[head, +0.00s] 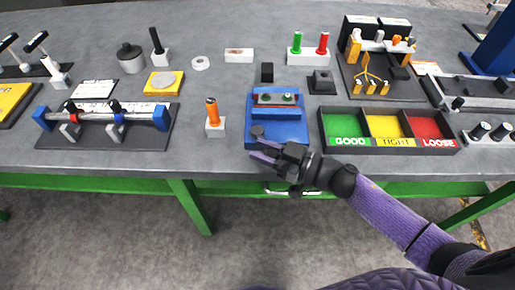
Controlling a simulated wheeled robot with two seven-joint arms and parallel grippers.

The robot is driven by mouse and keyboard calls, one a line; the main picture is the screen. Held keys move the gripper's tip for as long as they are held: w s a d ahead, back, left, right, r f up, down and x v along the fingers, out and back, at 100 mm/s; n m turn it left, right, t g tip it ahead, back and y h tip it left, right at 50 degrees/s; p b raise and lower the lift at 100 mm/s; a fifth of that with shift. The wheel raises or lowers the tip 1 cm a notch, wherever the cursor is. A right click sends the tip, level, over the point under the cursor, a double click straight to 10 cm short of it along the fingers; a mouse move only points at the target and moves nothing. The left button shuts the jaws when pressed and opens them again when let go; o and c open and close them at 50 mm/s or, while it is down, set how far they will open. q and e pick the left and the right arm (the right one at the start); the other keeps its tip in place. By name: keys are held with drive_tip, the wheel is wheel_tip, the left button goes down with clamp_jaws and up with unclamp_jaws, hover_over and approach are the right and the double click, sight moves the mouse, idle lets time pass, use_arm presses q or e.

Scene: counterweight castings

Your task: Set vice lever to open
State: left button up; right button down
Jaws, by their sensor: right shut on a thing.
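The blue vice (290,132) stands on the bench near its front edge, with a reddish-brown bar and two small green-tipped parts across its top. A dark round knob (257,131) shows at its front left and looks like part of the vice lever. My right gripper (256,148) is at the vice's front left, just below that knob, shut on the lever. The fingers hide most of the lever, so its exact angle is hard to tell. My left gripper is out of view.
A tray (388,150) marked GOOD, TIGHT and LOOSE lies right of the vice. An orange-handled pin on a white block (215,130) stands to its left. A small black block (267,72) is behind. A clamp fixture (110,136) is farther left.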

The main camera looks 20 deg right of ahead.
drive_tip(key=shift+d+n+g+y, duration=0.25)
drive_tip(key=shift+n+g+y, duration=0.05)
drive_tip(key=shift+g, duration=0.1)
drive_tip(key=shift+c, duration=2.1)
unclamp_jaws()
